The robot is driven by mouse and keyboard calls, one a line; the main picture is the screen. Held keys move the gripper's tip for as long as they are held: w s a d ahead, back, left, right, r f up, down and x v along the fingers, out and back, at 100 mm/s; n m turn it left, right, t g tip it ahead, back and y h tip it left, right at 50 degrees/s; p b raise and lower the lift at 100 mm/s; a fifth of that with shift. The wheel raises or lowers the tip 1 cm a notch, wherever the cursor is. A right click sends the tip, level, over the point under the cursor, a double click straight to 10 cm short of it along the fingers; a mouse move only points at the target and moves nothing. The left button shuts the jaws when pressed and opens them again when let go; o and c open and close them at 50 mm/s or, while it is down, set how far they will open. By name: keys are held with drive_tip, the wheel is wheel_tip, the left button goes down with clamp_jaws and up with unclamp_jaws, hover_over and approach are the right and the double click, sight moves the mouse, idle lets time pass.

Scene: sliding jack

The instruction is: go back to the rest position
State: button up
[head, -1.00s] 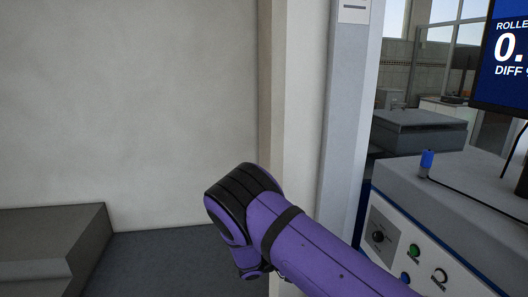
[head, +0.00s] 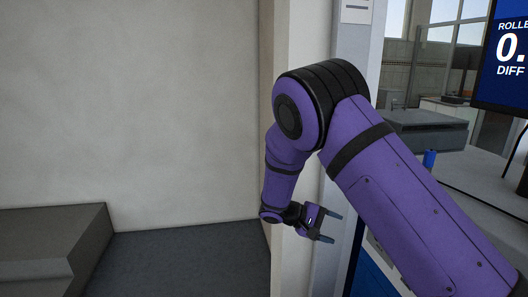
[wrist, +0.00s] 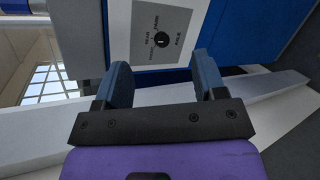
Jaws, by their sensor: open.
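My gripper (head: 329,227) is at the end of my purple arm, low in the middle of the head view, in front of the pale wall post. Its two blue-grey fingers stand apart and point to the right. In the wrist view the open fingers (wrist: 165,82) have nothing between them. Beyond them is a grey panel with a black rotary knob (wrist: 161,40). I cannot tell the exact distance between the fingers and the panel.
A machine cabinet with a blue-capped knob (head: 429,159) stands at the right, partly hidden by my arm. A grey block (head: 50,245) lies at the left; the floor (head: 180,260) between is clear.

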drive_tip(key=s+d+r+m+y, duration=0.2)
drive_tip(key=s+d+r+y, duration=0.35)
drive_tip(key=r, duration=0.35)
drive_tip(key=s+d+r+m+y, duration=0.1)
drive_tip(key=s+d+r+y, duration=0.3)
drive_tip(key=s+r, duration=0.45)
drive_tip(key=s+r+t+y, duration=0.1)
drive_tip(key=s+r+t, duration=0.1)
drive_tip(key=s, duration=0.4)
drive_tip(key=s+d+r+m+t+y, duration=0.1)
drive_tip(key=s+r+t+y, duration=0.1)
drive_tip(key=s+r, duration=0.2)
drive_tip(key=s+r+t+y, duration=0.1)
drive_tip(key=s+r+t, duration=0.1)
drive_tip(key=s, duration=0.7)
drive_tip(key=shift+d+r+m, duration=0.25)
drive_tip(key=shift+r+m, duration=0.05)
drive_tip(key=shift+r, duration=0.6)
